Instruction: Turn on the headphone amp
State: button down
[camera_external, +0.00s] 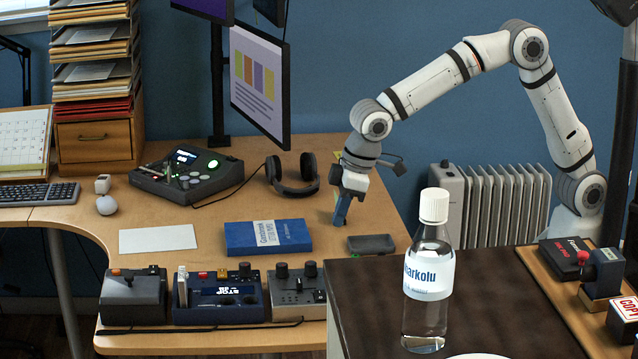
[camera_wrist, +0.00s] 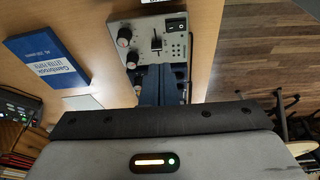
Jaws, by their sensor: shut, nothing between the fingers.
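A small grey box with dark knobs (camera_external: 297,291), which I take to be the headphone amp though no label is readable, stands at the desk's front edge. In the wrist view the grey panel (camera_wrist: 164,44) shows several knobs, a slider and a black rocker switch (camera_wrist: 176,23). I cannot tell the switch's position, and no lit lamp shows on the panel. My gripper (camera_external: 340,222) points down above the desk's right part, behind and right of the box and apart from it. Its blue fingers (camera_wrist: 161,70) are shut and empty, and cover part of the panel's near edge.
A dark blue device (camera_external: 219,298) stands left of the grey box. Headphones (camera_external: 291,175) lie farther back. A bottle (camera_external: 429,275) stands on the dark near table.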

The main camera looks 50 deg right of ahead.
jog(key=shift+s+a+f, duration=0.2)
jog(key=shift+s+a, duration=0.05)
jog(key=shift+a, duration=0.3)
jog(key=shift+s+a+f, duration=0.2)
jog(key=shift+a, duration=0.35)
send_near(318, 291)
jog(key=p+x, duration=0.1)
jog(key=x, duration=0.4)
jog(key=shift+w+a, duration=0.15)
jog(key=shift+w+f, duration=0.1)
jog(key=shift+f, duration=0.6)
